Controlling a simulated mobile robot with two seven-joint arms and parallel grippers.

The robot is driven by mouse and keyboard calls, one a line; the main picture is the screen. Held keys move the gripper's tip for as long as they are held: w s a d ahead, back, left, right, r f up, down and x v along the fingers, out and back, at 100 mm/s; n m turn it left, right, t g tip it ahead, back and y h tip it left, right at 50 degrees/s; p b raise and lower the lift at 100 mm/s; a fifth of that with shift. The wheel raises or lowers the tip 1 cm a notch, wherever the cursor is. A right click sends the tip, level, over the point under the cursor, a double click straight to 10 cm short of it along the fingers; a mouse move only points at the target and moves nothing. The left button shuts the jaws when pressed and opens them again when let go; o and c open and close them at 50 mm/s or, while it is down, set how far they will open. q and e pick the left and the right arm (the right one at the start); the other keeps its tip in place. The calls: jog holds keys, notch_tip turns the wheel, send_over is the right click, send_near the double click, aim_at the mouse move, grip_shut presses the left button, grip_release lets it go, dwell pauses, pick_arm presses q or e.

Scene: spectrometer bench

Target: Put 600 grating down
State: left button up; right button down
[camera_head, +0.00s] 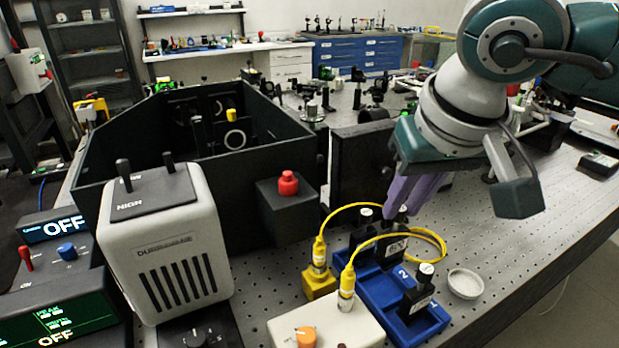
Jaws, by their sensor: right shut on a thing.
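My right gripper (398,206) has purple fingers and comes down from the upper right. It is shut on the top of the 600 grating (394,247), a black mount with a white label that is hard to read. The grating is at the back part of the blue rack (380,292); whether it is fully seated there I cannot tell. Another black mount with a white-topped knob (366,215) is just left of it. A third black mount (417,298) stands in the front part of the rack. My left gripper is not in view.
Yellow cables (440,243) loop close around the rack, from connectors on a yellow block (319,285) and a pale box (330,325). A small white dish (465,284) is to the right. The open black enclosure (258,180) is behind left. The perforated bench is clear at right.

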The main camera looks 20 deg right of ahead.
aim_at(398, 235)
jog(key=shift+f, duration=2.4)
jog(key=shift+f, duration=0.15)
jog(key=c, duration=0.8)
grip_release()
jog(key=shift+o, duration=0.2)
jog(key=shift+r, duration=0.55)
jog(key=v, duration=1.1)
jog(key=shift+s, duration=0.3)
jog(key=shift+a+r, duration=0.15)
